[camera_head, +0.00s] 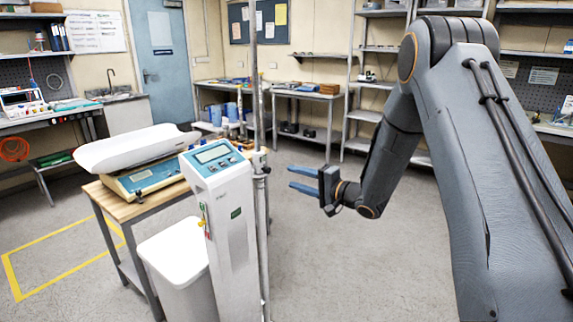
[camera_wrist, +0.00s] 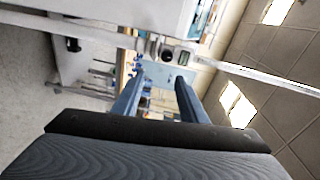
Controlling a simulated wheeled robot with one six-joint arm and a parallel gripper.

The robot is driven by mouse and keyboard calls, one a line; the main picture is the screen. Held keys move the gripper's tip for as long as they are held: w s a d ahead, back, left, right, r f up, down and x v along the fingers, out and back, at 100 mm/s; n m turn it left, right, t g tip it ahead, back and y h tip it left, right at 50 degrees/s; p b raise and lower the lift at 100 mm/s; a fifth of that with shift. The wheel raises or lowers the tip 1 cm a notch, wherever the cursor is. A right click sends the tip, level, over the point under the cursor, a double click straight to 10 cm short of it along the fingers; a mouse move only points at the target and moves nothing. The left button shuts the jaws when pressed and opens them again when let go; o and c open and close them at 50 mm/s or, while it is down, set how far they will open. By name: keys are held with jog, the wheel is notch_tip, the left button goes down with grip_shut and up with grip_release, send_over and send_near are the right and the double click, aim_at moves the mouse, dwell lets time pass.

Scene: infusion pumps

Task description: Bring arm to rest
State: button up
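My gripper (camera_head: 303,180) is in the middle of the head view, at the end of my bent arm. Its two blue fingers point left toward the pump pole and stand apart with nothing between them. In the wrist view my gripper (camera_wrist: 158,95) also shows two separated fingers with an empty gap. The white infusion pump (camera_head: 222,215) with a blue panel stands upright to the left of my gripper, on the near side of the metal pole (camera_head: 262,210). My gripper appears clear of both.
A wooden-topped table (camera_head: 120,208) at left holds a baby scale (camera_head: 145,165). A white bin (camera_head: 180,255) stands before it. Shelves (camera_head: 375,85) and benches line the back wall. The floor (camera_head: 350,265) below my gripper is clear. Yellow tape (camera_head: 50,237) marks the floor at left.

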jog(key=s+d+f+n+g+h, duration=0.3)
jog(key=s+d+h, duration=0.9)
jog(key=s+d, duration=0.1)
jog(key=s+f+n+g, duration=0.1)
jog(key=s+n+g, duration=0.3)
jog(key=s, duration=2.3)
jog(key=g, duration=0.4)
jog(key=shift+s+f+n+h, duration=0.2)
jog(key=shift+f+n+h, duration=0.1)
jog(key=shift+f+h, duration=0.1)
